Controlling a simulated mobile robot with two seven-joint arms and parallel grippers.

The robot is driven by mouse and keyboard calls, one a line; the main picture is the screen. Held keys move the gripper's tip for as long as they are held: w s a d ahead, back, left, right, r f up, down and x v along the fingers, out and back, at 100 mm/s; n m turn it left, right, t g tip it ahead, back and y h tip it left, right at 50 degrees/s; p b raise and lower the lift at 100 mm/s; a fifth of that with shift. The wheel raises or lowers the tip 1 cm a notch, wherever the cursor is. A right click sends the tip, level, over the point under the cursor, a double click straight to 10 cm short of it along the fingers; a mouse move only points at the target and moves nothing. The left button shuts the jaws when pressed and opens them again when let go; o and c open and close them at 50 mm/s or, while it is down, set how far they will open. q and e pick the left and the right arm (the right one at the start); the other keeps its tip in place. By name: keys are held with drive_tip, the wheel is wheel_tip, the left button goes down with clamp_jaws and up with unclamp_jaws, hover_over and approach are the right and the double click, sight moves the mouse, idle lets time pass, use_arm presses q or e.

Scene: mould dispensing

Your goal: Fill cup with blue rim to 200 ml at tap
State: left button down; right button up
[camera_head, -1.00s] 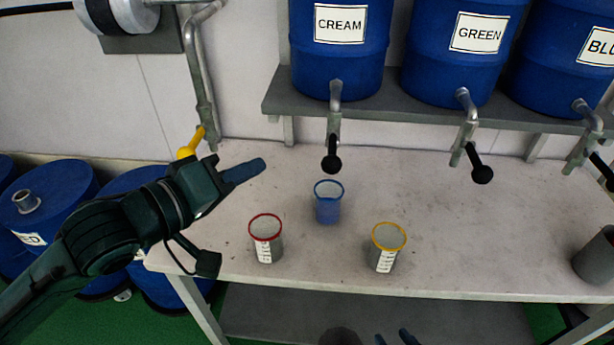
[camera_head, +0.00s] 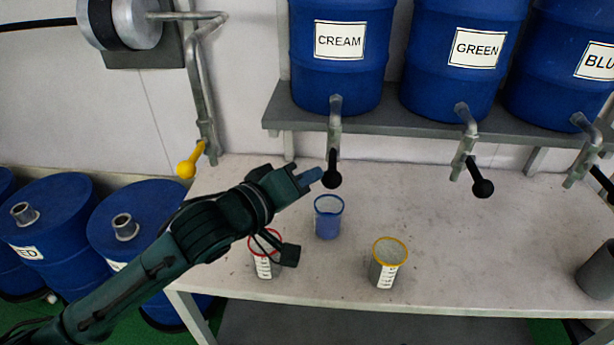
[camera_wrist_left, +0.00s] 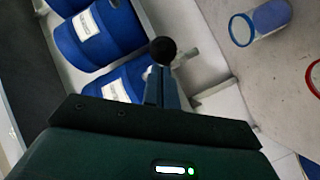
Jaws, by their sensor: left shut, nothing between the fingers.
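The cup with blue rim (camera_head: 328,220) stands upright on the table below the CREAM tap (camera_head: 335,118). Its body looks blue; I cannot tell the level or read a scale. It also shows at the top right of the left wrist view (camera_wrist_left: 262,22). The tap's handle ends in a black knob (camera_head: 332,169). My left gripper (camera_head: 312,177) is shut and empty, its fingertips just left of the knob. In the left wrist view the knob (camera_wrist_left: 163,50) is right at the tips of my left gripper (camera_wrist_left: 162,82); contact is unclear. My right gripper is out of view.
A red-rimmed cup (camera_head: 264,266), partly behind my left arm, and a yellow-rimmed cup (camera_head: 388,262) stand nearer the front. GREEN and BLUE drums with taps are to the right. A yellow-handled pipe valve (camera_head: 190,164) is at the left. The table's middle right is clear.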

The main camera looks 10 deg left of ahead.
drive_tip(key=shift+a, duration=0.1)
